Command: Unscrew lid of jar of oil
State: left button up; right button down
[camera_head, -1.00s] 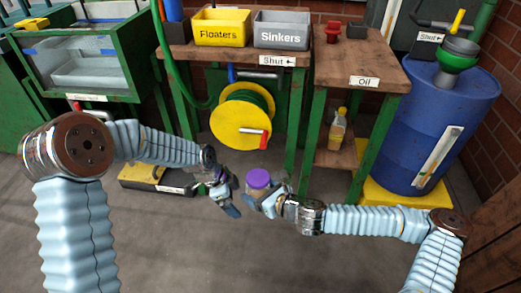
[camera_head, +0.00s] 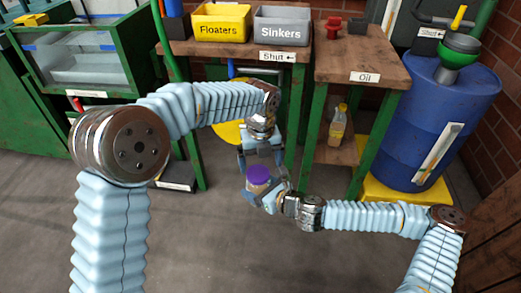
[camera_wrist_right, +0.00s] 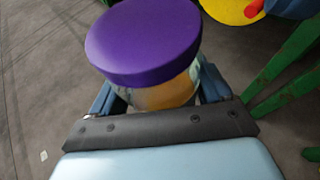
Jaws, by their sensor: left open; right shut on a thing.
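The jar (camera_head: 259,187) has a purple lid (camera_head: 258,174) on top and is held about upright in mid-air. My right gripper (camera_head: 268,196) is shut on the jar's body below the lid. In the right wrist view the purple lid (camera_wrist_right: 145,40) sits on the clear jar (camera_wrist_right: 160,95), which has something yellowish inside. My left gripper (camera_head: 260,160) is open and points down just behind and above the lid. Whether its fingers touch the lid I cannot tell.
A bench with yellow Floaters (camera_head: 220,22) and grey Sinkers (camera_head: 281,25) bins stands behind. A wooden table (camera_head: 362,60) labelled Oil holds a yellowish bottle (camera_head: 338,126) on its lower shelf. A blue barrel (camera_head: 437,120) stands right. The floor in front is clear.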

pick_arm(q)
jog(key=shift+f, duration=1.05)
jog(key=shift+c, duration=0.4)
